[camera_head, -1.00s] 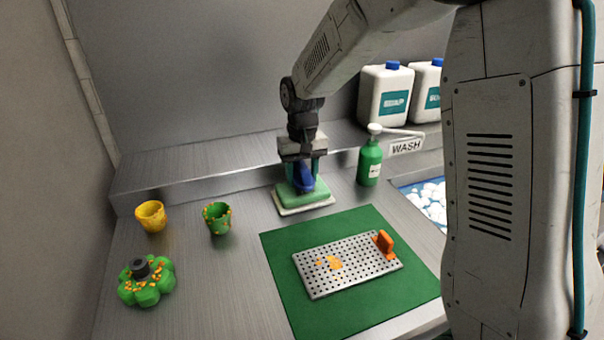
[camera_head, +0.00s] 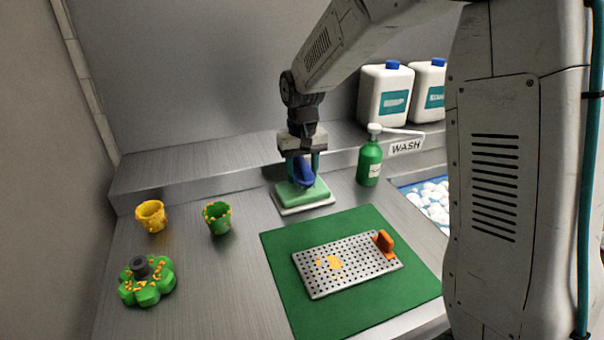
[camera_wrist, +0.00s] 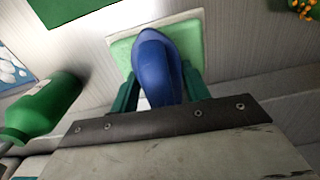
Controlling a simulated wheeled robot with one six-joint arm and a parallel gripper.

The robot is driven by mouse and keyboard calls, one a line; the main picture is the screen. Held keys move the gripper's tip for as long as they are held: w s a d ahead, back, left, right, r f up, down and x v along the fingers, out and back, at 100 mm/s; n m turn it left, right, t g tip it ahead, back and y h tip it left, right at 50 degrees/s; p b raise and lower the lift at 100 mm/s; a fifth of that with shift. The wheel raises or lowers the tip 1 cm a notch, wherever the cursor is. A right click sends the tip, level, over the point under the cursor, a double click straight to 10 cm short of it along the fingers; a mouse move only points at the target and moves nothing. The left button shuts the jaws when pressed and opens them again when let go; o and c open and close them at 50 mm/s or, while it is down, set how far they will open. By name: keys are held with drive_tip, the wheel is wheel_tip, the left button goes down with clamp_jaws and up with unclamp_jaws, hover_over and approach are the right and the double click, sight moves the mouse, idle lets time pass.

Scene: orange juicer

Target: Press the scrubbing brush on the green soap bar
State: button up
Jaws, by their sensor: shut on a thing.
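The green soap bar (camera_head: 291,194) lies on a pale tray (camera_head: 318,209) near the back ledge. It also shows in the wrist view (camera_wrist: 189,42). My gripper (camera_head: 304,176) is right above the bar and is shut on the blue scrubbing brush (camera_head: 305,170). The brush's rounded blue body (camera_wrist: 157,65) fills the space between my teal fingers in the wrist view. The brush is at the bar's top; its underside is hidden, so I cannot tell for sure whether it touches.
A green pump bottle (camera_head: 369,163) stands close to the right of the soap. A perforated plate (camera_head: 345,278) with an orange handle lies on a green mat (camera_head: 290,300) in front. A yellow cup (camera_head: 151,216), a green cup (camera_head: 218,219) and a green flower-shaped part (camera_head: 146,290) stand left.

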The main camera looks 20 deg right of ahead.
sight(302, 160)
drive_tip(key=shift+r, duration=2.85)
